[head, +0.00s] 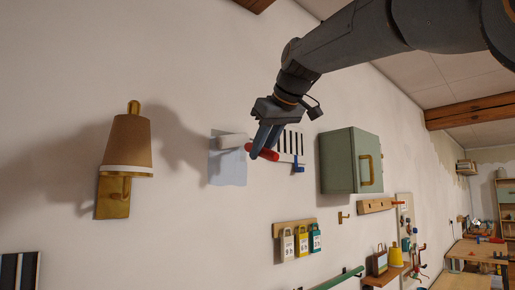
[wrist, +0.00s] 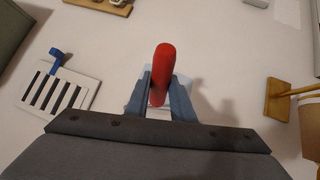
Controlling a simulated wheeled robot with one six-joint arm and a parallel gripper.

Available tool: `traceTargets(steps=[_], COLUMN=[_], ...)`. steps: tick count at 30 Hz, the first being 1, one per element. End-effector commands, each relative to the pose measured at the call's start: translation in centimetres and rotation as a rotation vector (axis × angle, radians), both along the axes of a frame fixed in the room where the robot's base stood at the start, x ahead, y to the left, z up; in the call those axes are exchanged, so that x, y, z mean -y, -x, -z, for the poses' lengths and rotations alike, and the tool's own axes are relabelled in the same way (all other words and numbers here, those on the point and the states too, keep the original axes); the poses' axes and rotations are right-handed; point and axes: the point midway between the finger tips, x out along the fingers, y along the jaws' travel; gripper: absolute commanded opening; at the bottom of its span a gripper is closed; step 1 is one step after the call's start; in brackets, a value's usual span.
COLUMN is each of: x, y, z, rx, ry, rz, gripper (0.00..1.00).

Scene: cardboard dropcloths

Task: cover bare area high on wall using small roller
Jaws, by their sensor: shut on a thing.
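The small roller has a white sleeve (head: 233,141) and a red handle (head: 264,154). My gripper (head: 266,140) is shut on the red handle, high beside the wall. In the wrist view the handle (wrist: 162,70) stands between my two blue-grey fingers (wrist: 161,95). The sleeve lies over the top edge of a pale blue patch (head: 228,170) on the cream wall; I cannot tell whether it touches the wall. The patch differs in colour from the wall around it. In the wrist view my gripper and the handle hide most of the patch.
A wall lamp (head: 127,150) is left of the patch. A slatted vent (head: 291,142) with a blue clip and a green cabinet (head: 350,160) are to the right. A board with padlocks (head: 296,243) hangs below. The wall between lamp and patch is clear.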

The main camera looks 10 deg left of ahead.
Motion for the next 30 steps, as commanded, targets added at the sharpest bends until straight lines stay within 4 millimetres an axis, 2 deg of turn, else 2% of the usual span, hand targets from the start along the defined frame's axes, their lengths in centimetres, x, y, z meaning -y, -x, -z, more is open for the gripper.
traceTargets(steps=[15, 23, 30], x=[2.2, 2.8, 3.9], y=[-2.4, -3.0, -4.4], z=[0.0, 0.0, 0.0], rx=[0.000, 0.001, 0.000], ry=[-0.002, -0.001, -0.002], rz=[0.002, 0.001, 0.002], gripper=[0.00, 0.00, 0.00])
